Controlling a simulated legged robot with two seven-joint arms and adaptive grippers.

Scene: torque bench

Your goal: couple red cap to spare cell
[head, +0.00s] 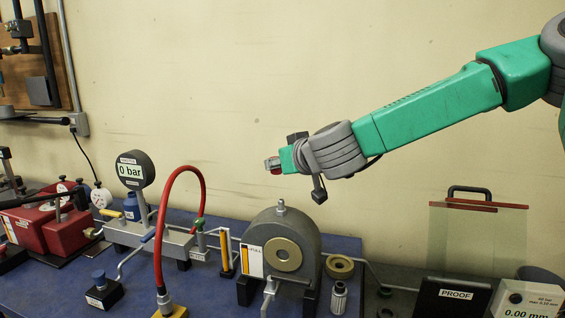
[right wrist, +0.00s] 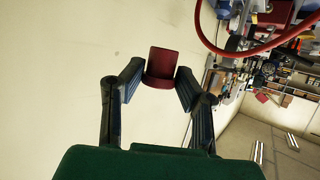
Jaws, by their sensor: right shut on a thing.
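My right gripper (head: 273,165) is raised in front of the wall, above the bench and clear of it. In the right wrist view the dark red cap (right wrist: 162,66) sits between the two fingertips (right wrist: 160,76). No label that I can read marks the spare cell. A large grey cylinder body (head: 309,245) with a brass ring stands below the gripper. A small black block with a blue top (head: 104,291) stands at the front left. My left gripper is out of view.
A gauge reading 0 bar (head: 135,170) stands on a grey manifold (head: 150,238). A red hose (head: 201,205) arches up beside it. A silver fitting (head: 339,298), a brass ring (head: 340,267) and a clear panel (head: 476,245) stand right. The air around the gripper is free.

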